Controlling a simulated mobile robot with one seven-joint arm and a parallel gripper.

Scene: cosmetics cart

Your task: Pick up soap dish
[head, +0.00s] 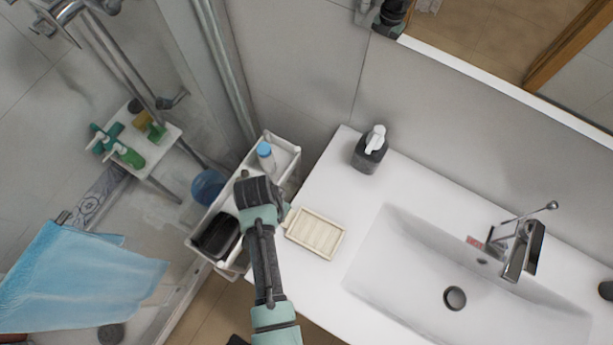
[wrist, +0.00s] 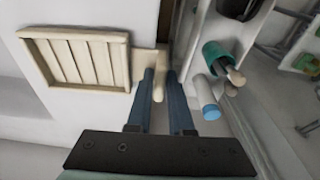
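The soap dish (head: 315,234) is a cream, ribbed, rectangular tray. It lies flat on the white counter, left of the basin. In the wrist view the soap dish (wrist: 85,62) is at the upper left, with a short beige piece (wrist: 145,62) at its right side. My gripper (head: 284,208) is just left of the dish in the head view, partly hidden by my wrist. In the wrist view my gripper (wrist: 162,72) has its two dark fingers parted, with part of the beige piece showing between them. I cannot tell whether the fingers touch it.
A white cart (head: 285,178) stands left of the counter (head: 312,195), holding a blue-capped bottle (head: 266,155) and a black container (head: 216,234). A teal cup (wrist: 215,52) shows in the wrist view. A dark soap dispenser (head: 369,152) stands behind the dish. The basin (head: 405,262) is to its right.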

